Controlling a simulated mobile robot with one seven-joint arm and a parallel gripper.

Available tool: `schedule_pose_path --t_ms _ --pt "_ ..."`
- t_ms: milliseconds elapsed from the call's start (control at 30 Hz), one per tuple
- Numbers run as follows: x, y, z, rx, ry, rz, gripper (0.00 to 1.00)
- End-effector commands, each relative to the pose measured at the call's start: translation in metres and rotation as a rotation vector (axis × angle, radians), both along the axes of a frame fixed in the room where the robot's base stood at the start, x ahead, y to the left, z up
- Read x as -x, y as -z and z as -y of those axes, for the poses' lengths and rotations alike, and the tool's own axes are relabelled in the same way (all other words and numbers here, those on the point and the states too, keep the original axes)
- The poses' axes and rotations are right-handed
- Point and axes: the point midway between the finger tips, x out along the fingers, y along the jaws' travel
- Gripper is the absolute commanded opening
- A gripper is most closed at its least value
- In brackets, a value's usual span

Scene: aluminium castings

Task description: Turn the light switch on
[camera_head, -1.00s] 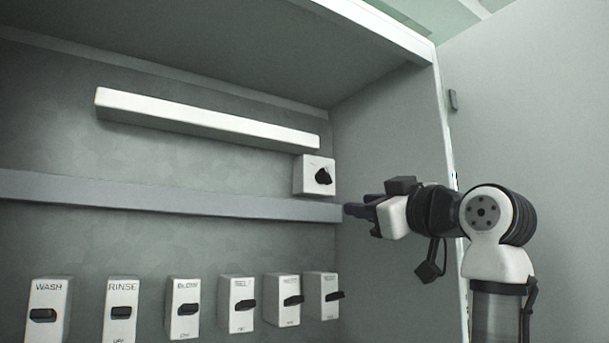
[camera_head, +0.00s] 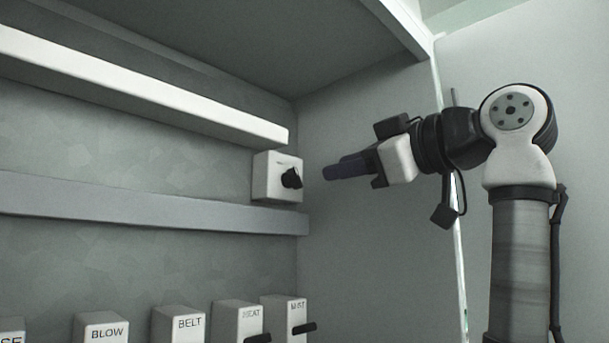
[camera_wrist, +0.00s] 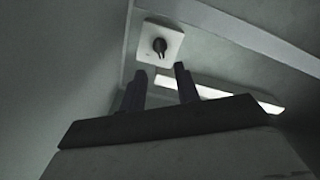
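The light switch is a white box (camera_head: 268,178) with a black rotary knob (camera_head: 291,179), on the back wall near the right corner, at the right end of a white lamp bar (camera_head: 150,92). My gripper (camera_head: 328,172) is just right of the knob and apart from it, its fingers pointing left towards it. In the wrist view the knob (camera_wrist: 159,46) shows beyond the fingertips and between them. The two fingers (camera_wrist: 160,72) stand apart with nothing between them, so the gripper is open.
A grey rail (camera_head: 140,205) runs along the wall below the switch. A row of white labelled switch boxes, such as BELT (camera_head: 180,325), sits lower down. The cabinet's right side wall (camera_head: 370,240) is close behind my arm. The space between gripper and knob is clear.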

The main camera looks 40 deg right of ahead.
Motion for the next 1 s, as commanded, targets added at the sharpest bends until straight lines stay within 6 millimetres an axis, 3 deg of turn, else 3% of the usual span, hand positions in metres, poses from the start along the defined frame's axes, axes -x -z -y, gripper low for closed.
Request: schedule_pose_path --t_ms 200,400,833,1000 --pt "-0.047 0.000 -0.004 -0.001 -0.001 -0.002 0.32" --pt "-0.074 0.000 -0.006 -0.001 0.000 0.000 0.32" --pt "-0.084 0.000 -0.006 0.000 0.000 0.001 0.32" --pt "-0.083 0.000 -0.006 0.000 0.000 0.001 0.10"
